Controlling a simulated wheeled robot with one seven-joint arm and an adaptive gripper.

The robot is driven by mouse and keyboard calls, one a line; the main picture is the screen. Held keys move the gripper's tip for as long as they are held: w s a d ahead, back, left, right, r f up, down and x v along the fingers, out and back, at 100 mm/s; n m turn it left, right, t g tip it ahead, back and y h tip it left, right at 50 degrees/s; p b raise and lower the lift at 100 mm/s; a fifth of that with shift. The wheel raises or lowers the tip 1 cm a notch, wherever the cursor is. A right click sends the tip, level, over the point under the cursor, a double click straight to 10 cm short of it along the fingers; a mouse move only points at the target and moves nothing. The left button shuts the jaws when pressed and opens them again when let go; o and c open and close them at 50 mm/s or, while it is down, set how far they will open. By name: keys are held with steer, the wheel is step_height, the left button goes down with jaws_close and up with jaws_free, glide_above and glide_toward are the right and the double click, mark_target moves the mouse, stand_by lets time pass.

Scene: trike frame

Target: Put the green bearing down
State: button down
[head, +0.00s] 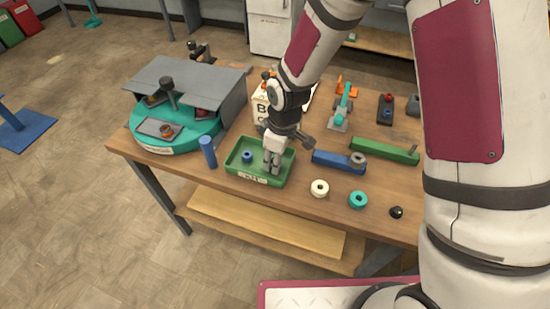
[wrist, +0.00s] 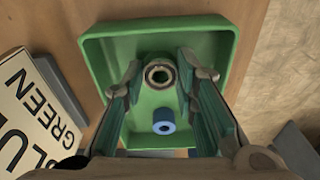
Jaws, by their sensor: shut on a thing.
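My gripper (head: 271,169) points down into the green tray (head: 284,181) on the workbench, at the tray's right part. The fingers hide this bearing in the head view. I cannot tell whether it touches the tray floor. A blue bearing (head: 247,156) lies in the tray left of the fingers; it also shows in the wrist view (wrist: 164,127). The tray shows below the fingers in the wrist view (wrist: 100,55).
A cream ring (head: 320,188), a teal ring (head: 358,200) and a dark round part (head: 396,212) lie to the right. A blue cylinder (head: 208,152) and teal turntable (head: 185,143) stand left. A blue block (head: 330,158) and a lettered sign (head: 261,109) are close to my gripper.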

steer(key=shift+f, duration=0.15)
steer(key=c, duration=1.3)
jaws_free()
steer(key=r, duration=0.4)
steer(key=d+r, duration=0.1)
steer(key=r, duration=0.7)
steer(key=shift+s+d+r+p, duration=0.15)
steer(key=shift+s+p, duration=0.15)
steer(key=shift+p, duration=0.1)
